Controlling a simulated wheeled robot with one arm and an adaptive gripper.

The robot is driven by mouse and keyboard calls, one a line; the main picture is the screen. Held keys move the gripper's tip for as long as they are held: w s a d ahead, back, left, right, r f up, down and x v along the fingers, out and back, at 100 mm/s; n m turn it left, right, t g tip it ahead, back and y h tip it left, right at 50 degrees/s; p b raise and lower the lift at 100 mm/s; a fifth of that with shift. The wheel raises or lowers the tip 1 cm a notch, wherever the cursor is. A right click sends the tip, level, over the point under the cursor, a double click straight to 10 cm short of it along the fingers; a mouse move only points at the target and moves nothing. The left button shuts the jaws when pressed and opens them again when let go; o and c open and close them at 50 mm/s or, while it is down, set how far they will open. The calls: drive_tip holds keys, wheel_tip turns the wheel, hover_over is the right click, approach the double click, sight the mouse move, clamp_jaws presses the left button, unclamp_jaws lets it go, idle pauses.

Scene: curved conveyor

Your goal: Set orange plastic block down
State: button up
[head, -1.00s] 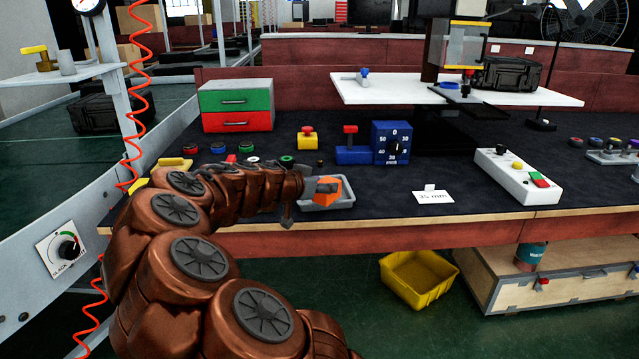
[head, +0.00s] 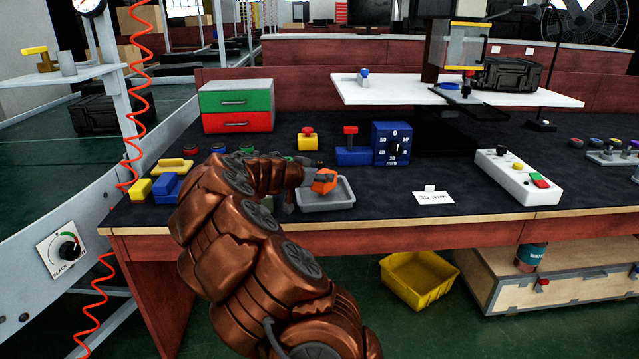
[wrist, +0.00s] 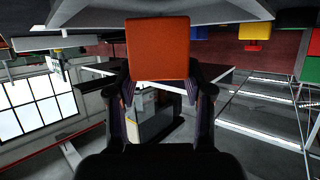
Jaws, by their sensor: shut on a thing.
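The orange plastic block (head: 324,181) is held by my gripper (head: 308,180) over the left part of a small grey tray (head: 341,203) near the table's front edge. In the wrist view the orange block (wrist: 158,48) sits between the two fingers of my gripper (wrist: 160,88), with one finger on each side. The tray's rim is visible to the right of and below the block. I cannot tell whether the block touches the tray.
A blue block and yellow pieces (head: 168,187) lie left of my arm. A red-and-green drawer box (head: 236,106), a blue dial box (head: 391,143) and a white button panel (head: 516,176) stand on the dark table. The table right of the tray is clear around a card (head: 433,197).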

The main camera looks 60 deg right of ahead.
drive_tip(key=shift+f, duration=1.2)
drive_tip(key=shift+f+b, duration=0.15)
drive_tip(key=shift+b, duration=0.15)
drive_tip(key=o, duration=1.2)
